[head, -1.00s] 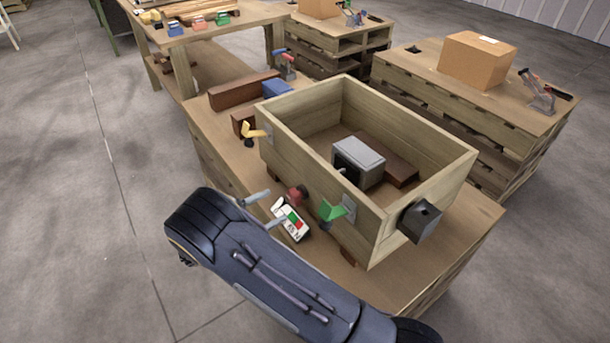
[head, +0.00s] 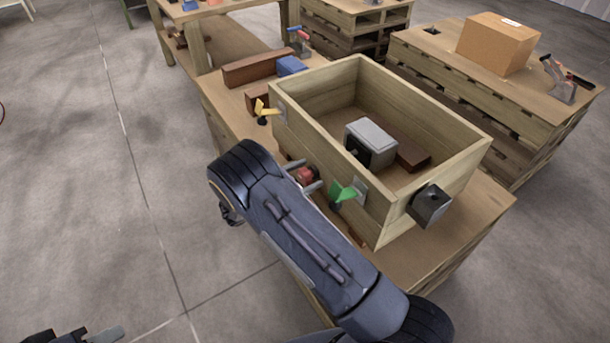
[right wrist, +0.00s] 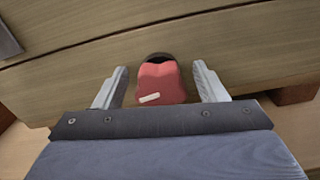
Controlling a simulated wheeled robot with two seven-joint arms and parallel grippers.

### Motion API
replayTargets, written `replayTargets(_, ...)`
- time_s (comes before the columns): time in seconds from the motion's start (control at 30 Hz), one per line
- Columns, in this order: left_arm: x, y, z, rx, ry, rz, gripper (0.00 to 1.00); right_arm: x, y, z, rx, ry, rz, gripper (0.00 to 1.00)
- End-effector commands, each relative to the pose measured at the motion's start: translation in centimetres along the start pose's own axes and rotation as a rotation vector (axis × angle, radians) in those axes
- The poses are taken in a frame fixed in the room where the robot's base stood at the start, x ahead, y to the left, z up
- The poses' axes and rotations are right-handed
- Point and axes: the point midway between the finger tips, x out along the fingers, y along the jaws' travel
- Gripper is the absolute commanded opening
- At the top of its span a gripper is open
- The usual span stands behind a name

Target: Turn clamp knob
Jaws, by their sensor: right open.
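The red clamp knob (head: 306,177) sticks out from the near side wall of the wooden crate (head: 325,169). In the right wrist view the knob (right wrist: 160,85) has a pale mark on its face and a dark round base against the wood. My right gripper (right wrist: 162,80) is open, with one finger on each side of the knob. A gap shows between the knob and each finger. In the head view my right gripper (head: 308,175) is at the knob, partly hidden by my forearm. Part of my left gripper (head: 100,335) shows at the bottom left edge; its jaws are unclear.
A green lever (head: 342,193) and a yellow lever (head: 265,111) sit on the same crate side, flanking the knob. A black box (head: 429,205) is on the crate's right end. A grey box (head: 370,135) lies inside. The workbench (head: 480,225) bears the crate.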

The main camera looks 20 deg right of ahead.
Motion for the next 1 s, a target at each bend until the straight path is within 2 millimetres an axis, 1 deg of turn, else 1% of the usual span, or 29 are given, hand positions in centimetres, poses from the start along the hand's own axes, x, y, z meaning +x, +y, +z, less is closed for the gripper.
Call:
replayTargets(0.03,0.0,0.0,0.0,0.000,0.000,0.000,0.36,0.0,0.0,0.0,0.000,0.000,0.000,0.62)
replayTargets(0.3,0.0,0.0,0.0,0.000,0.000,0.000,0.36,0.0,0.0,0.0,0.000,0.000,0.000,0.27)
replayTargets(0.37,0.0,0.0,0.0,0.000,0.000,0.000,0.36,-0.1,0.0,0.0,0.000,0.000,0.000,0.20)
replayTargets(0.67,0.4,-0.2,0.2,0.000,0.000,0.000,0.36,-0.1,0.0,-0.1,0.039,0.000,0.000,0.20)
replayTargets(0.87,1.2,-0.6,0.6,0.000,0.000,0.000,0.36,-0.1,-0.1,-0.3,0.146,0.000,0.001,0.20)
replayTargets(1.0,2.0,-0.9,1.0,0.000,0.000,0.000,0.36,-0.1,-0.1,-0.3,0.262,0.000,0.001,0.20)
